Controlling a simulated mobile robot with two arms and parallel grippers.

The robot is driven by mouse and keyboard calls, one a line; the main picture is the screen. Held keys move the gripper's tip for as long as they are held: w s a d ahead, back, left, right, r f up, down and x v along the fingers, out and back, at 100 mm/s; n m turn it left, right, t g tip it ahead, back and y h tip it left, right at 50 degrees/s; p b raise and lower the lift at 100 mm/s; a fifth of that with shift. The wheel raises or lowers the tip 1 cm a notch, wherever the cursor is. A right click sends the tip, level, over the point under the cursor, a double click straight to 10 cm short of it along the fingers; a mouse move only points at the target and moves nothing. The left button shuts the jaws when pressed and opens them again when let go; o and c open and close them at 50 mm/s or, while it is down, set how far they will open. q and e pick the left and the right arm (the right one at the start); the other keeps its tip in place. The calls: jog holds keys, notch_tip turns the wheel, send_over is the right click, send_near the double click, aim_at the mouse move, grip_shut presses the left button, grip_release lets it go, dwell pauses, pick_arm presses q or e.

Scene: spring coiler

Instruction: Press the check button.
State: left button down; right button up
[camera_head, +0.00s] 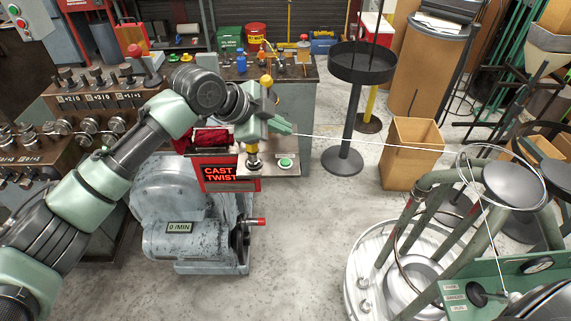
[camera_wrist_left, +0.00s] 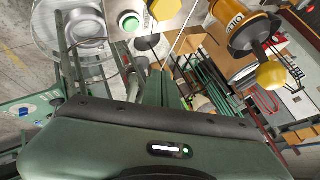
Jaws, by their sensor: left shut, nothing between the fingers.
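A green round button (camera_head: 286,163) with a pale rim sits on a small light plate beside the red "CAST TWIST" display (camera_head: 218,175). No label naming it as the check button is readable. It also shows in the left wrist view (camera_wrist_left: 129,21), beyond the fingers. My left gripper (camera_head: 286,128) is shut and empty, above the button and apart from it. In the left wrist view its fingers (camera_wrist_left: 156,88) are together and point toward the machine. My right gripper is out of view.
A yellow-topped post (camera_head: 253,160) stands just left of the button. A thin wire (camera_head: 350,140) runs right from beside my left gripper to a ring over the wire stand (camera_head: 375,275). A grey motor (camera_head: 185,240) is below. A round black tray stand (camera_head: 361,65) is behind.

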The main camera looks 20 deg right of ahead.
pick_arm(q)
jog(key=b, duration=0.4)
send_over(282, 163)
notch_tip(282, 163, down, 6)
jog(key=shift+r, duration=0.25)
jog(key=shift+f, duration=0.85)
jog(key=shift+f, duration=0.15)
dwell(0.7)
jog(key=shift+f, duration=0.25)
jog(key=shift+s+f+b, duration=0.1)
jog(key=shift+f+b, duration=0.2)
jog(key=shift+f, duration=0.15)
dwell(0.5)
jog(key=shift+r, duration=0.1)
jog(key=shift+r+p, duration=0.75)
jog(key=shift+p, duration=0.05)
